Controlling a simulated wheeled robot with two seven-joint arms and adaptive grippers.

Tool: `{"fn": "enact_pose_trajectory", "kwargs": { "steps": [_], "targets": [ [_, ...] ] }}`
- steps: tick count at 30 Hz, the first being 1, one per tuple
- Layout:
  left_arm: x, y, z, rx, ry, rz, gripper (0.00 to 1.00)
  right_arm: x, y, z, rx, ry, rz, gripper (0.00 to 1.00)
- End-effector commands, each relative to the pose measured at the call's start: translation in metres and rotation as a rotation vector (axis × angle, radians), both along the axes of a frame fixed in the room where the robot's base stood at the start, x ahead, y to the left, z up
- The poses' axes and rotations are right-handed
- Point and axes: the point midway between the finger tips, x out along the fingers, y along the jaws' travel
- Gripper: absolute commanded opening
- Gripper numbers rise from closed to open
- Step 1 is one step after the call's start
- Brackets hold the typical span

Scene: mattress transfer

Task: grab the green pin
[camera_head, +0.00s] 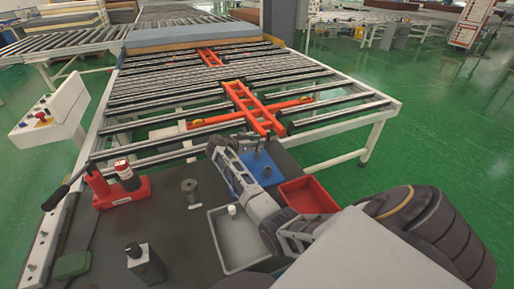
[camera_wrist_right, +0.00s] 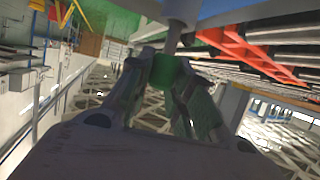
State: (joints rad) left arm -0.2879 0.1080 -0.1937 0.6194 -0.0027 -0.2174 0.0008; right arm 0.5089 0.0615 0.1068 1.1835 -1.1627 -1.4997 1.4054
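In the right wrist view, a green pin (camera_wrist_right: 174,72) sits between the fingertips of my right gripper (camera_wrist_right: 168,76). Both fingers appear to touch it, one on each side. A grey round shaft (camera_wrist_right: 181,28) stands just beyond the green part; I cannot tell whether they are one piece. In the head view my right gripper (camera_head: 250,143) is over the far end of the blue tray (camera_head: 240,187), near the roller table. The green pin is too small or hidden to make out there. My left gripper is not in view.
A red tray (camera_head: 312,197) and a grey tray (camera_head: 222,251) lie beside the blue one on the dark worktop (camera_head: 180,245). A red jack-like tool (camera_head: 122,190) stands at left. The roller table (camera_head: 180,95) with orange-red parts (camera_head: 250,108) lies beyond.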

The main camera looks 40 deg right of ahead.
Motion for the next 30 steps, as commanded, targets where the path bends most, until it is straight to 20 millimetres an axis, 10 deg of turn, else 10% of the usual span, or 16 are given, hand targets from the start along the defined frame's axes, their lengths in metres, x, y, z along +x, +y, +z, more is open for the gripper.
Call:
{"fn": "enact_pose_trajectory", "kwargs": {
  "steps": [17,30],
  "targets": [
    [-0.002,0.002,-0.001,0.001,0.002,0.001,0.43,0.0,0.0,0.007,0.0,-0.002,-0.001,0.0],
    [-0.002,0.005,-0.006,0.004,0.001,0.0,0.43,0.001,0.0,0.064,0.0,-0.005,-0.001,0.0]
  ]
}}
